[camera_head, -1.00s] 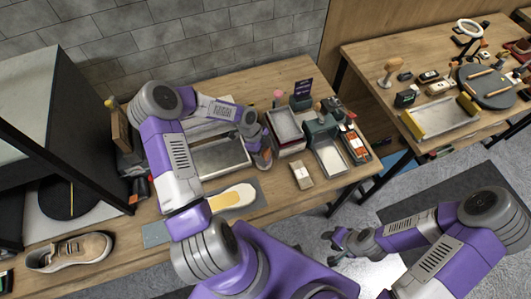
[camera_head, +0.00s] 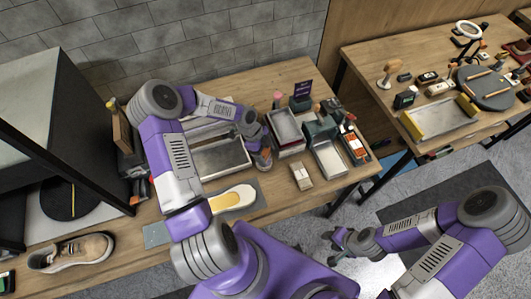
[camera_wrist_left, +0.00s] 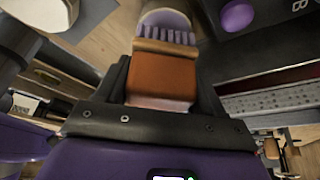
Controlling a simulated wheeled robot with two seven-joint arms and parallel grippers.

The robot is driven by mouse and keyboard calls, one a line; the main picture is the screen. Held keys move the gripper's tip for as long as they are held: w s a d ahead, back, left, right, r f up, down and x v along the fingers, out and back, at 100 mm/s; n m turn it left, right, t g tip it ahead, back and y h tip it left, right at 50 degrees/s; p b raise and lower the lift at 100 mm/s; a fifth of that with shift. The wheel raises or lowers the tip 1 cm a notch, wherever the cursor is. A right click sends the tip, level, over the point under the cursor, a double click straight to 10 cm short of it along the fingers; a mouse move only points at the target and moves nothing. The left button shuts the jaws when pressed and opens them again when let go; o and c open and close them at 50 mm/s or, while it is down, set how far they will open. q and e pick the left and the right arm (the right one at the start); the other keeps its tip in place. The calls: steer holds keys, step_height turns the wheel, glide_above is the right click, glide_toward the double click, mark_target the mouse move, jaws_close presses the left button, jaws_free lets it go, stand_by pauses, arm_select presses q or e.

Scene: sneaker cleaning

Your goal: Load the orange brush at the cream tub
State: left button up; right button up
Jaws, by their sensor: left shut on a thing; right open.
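My left gripper (camera_head: 260,148) is shut on the orange brush (camera_wrist_left: 162,75), whose purple bristles (camera_wrist_left: 166,35) point away from the jaws. A pale, round-rimmed thing (camera_wrist_left: 166,18) that looks like the cream tub lies right at the bristle tips in the left wrist view. I cannot tell whether the bristles touch it. In the head view my left gripper is over the workbench, just right of a metal tray, and hides most of the tub and brush. My right gripper (camera_head: 334,240) is open and empty, out over the floor in front of the bench.
A metal tray (camera_head: 221,158) lies left of my left gripper and a grey bin (camera_head: 285,127) right of it. A sole-shaped piece (camera_head: 232,198) lies on a grey mat in front. A beige sneaker (camera_head: 72,252) stands at far left. A second table is at right.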

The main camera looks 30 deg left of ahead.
mark_target(265, 150)
arm_select(q)
steer(key=shift+r+p, duration=1.85)
steer(key=shift+r, duration=1.05)
steer(key=shift+f, duration=0.1)
